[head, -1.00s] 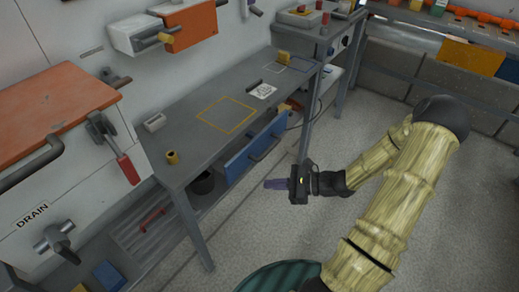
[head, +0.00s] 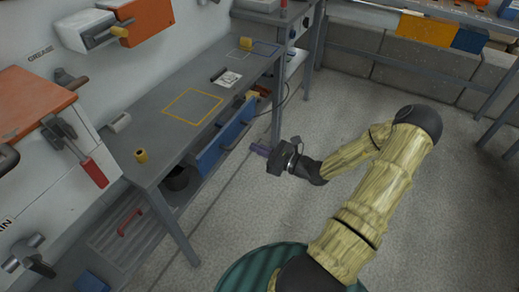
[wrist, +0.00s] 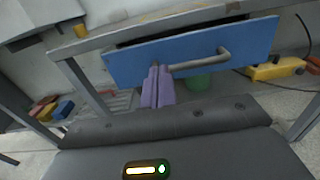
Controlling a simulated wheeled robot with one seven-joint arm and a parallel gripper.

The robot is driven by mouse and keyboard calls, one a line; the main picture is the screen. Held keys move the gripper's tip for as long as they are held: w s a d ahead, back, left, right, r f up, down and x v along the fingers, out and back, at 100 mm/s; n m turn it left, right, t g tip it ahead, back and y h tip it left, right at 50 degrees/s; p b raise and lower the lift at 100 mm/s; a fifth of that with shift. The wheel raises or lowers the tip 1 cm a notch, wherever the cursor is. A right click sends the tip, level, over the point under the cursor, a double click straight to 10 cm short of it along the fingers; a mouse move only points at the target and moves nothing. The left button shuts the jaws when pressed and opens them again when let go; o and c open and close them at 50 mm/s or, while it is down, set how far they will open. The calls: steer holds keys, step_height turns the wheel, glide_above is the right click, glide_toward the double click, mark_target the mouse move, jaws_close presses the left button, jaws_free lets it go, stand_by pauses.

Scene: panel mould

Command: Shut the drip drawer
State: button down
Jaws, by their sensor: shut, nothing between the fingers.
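The drawer with a blue front (head: 224,141) and a grey bar handle sits under the grey bench. It also shows in the wrist view (wrist: 130,66), where its front stands out from the bench and a dark gap shows behind its top edge, so it is partly open. My gripper (head: 260,150) is shut and empty, with purple fingers, in front of the drawer on the open floor side. In the wrist view the fingertips (wrist: 157,70) overlap the drawer front near the handle's left end. I cannot tell contact there; the head view shows a gap.
The grey bench top (head: 180,135) carries a yellow-brown cylinder (head: 141,156) and a yellow outlined square. A bench leg (head: 176,228) stands left of the drawer. A slatted grey shelf (head: 115,240) with a red bar lies low at left. The floor right of the drawer is clear.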

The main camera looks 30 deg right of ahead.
mark_target(222, 134)
steer(key=b+x, duration=0.1)
steer(key=x, duration=0.9)
steer(key=shift+w+a+b, duration=0.2)
steer(key=shift+w+b, duration=0.15)
steer(key=shift+b, duration=0.05)
steer(key=shift+w, duration=0.1)
